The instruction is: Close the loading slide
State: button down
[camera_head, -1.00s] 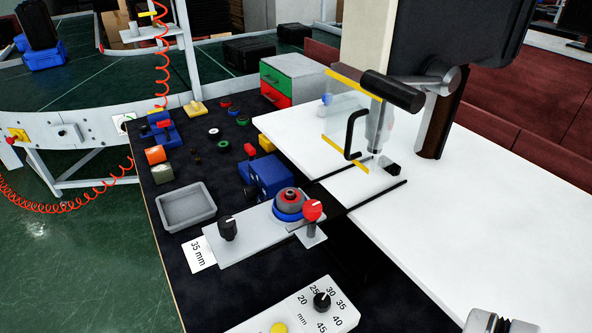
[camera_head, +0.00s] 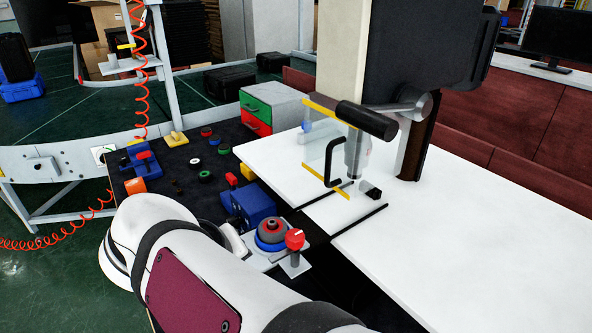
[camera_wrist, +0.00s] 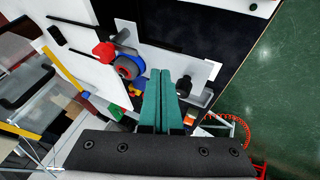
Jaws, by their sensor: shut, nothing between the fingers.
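The loading slide is a light grey plate (camera_head: 302,263) on the dark bench, pulled out from the press. In the wrist view the plate (camera_wrist: 126,32) carries a round stack of a dark reddish ring and a blue base (camera_head: 270,232), a red knob (camera_head: 295,239) and a black knob (camera_wrist: 184,86). The ring stack (camera_wrist: 127,66) and red knob (camera_wrist: 104,51) also show there. In the head view my arm hides the black knob and my gripper. In the wrist view my gripper (camera_wrist: 160,74) has its teal fingers together, empty, between the ring stack and the black knob; contact cannot be told.
The press stands on a white table (camera_head: 440,250), with a clear guard (camera_head: 318,150) and black rails (camera_head: 358,220). A blue block (camera_head: 250,205) sits beside the plate. Coloured parts (camera_head: 205,176) and a drawer box (camera_head: 268,110) are behind.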

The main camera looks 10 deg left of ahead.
jog(key=shift+n+t+y, duration=0.3)
jog(key=shift+n, duration=0.3)
jog(key=w+a+f, duration=0.1)
jog(key=f, duration=0.1)
jog(key=w+a+f, duration=0.1)
jog(key=w+f, duration=0.1)
jog(key=w+a+f, duration=0.1)
jog(key=w+f, duration=0.1)
jog(key=shift+w+a+f, duration=0.25)
jog(key=shift+a+f, duration=0.1)
jog(key=shift+f, duration=0.05)
jog(key=w+d, duration=0.1)
jog(key=w, duration=0.2)
jog(key=shift+d+f, duration=0.15)
jog(key=shift+d, duration=0.25)
jog(key=shift+w+d, duration=0.2)
jog(key=shift+w, duration=0.1)
jog(key=w+d, duration=0.9)
jog(key=shift+w+d, duration=0.35)
